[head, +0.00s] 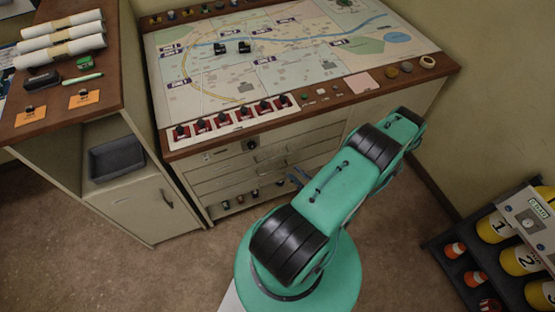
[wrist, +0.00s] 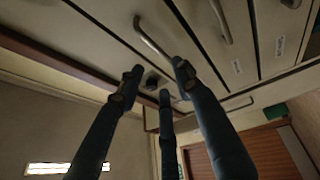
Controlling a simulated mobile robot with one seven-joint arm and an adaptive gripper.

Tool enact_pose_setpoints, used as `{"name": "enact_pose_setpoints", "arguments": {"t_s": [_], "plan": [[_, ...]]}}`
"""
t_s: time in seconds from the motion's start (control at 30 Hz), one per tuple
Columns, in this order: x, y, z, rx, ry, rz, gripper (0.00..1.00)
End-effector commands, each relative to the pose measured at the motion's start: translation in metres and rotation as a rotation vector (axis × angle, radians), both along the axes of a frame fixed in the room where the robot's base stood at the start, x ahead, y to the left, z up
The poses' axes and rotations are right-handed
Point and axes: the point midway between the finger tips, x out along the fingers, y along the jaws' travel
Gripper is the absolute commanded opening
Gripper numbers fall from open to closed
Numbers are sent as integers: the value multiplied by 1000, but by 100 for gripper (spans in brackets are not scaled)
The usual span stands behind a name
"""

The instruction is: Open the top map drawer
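The map console has a stack of pale drawers under its wooden top; the top map drawer (head: 222,155) looks closed. Its bar handle (wrist: 153,38) shows in the wrist view, just beyond my fingertips. A second drawer's handle (wrist: 222,22) lies to its right. My gripper (head: 297,179) is in front of the drawer fronts in the head view, partly hidden by my arm. In the wrist view my gripper (wrist: 160,82) has its three dark fingers spread, with nothing between them. I cannot tell whether a fingertip touches the handle.
A black knob (head: 251,145) is on the console front. A cabinet (head: 140,205) stands at left. A rack with yellow cylinders (head: 495,228) stands at right. The carpet between is clear.

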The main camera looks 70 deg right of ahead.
Motion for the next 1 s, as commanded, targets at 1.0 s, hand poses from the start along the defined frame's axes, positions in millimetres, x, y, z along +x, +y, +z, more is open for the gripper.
{"name": "enact_pose_setpoints", "arguments": {"t_s": [1.0], "plan": [[89,-35,16,0,-1,2,35]]}}
